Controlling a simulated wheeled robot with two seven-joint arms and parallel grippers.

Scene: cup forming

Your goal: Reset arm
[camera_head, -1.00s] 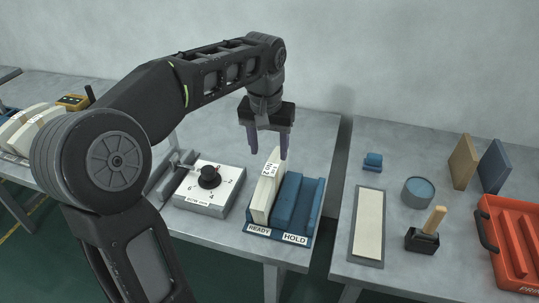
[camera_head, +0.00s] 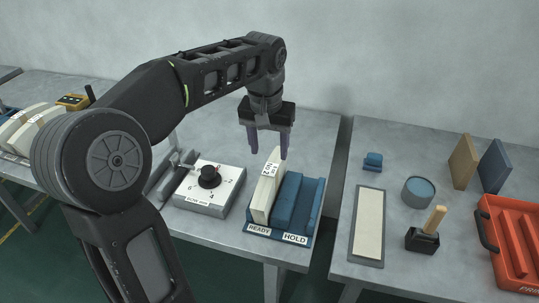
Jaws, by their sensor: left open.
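My left arm comes in from the left and reaches over the middle table. My left gripper (camera_head: 268,146) points down with its two purple-grey fingers apart. It is open with nothing between the fingers, above and behind the blue rack. The blue rack (camera_head: 312,205) carries READY and HOLD labels on its front. A cream block (camera_head: 263,201) with a small printed tag stands in the READY slot. My right gripper is not in view.
A grey box with a black dial (camera_head: 208,177) stands left of the rack. On the right table are a cream strip (camera_head: 369,225), a blue round tin (camera_head: 418,192), a wooden-handled tool (camera_head: 434,222) and a red tray (camera_head: 515,240). A gap separates the tables.

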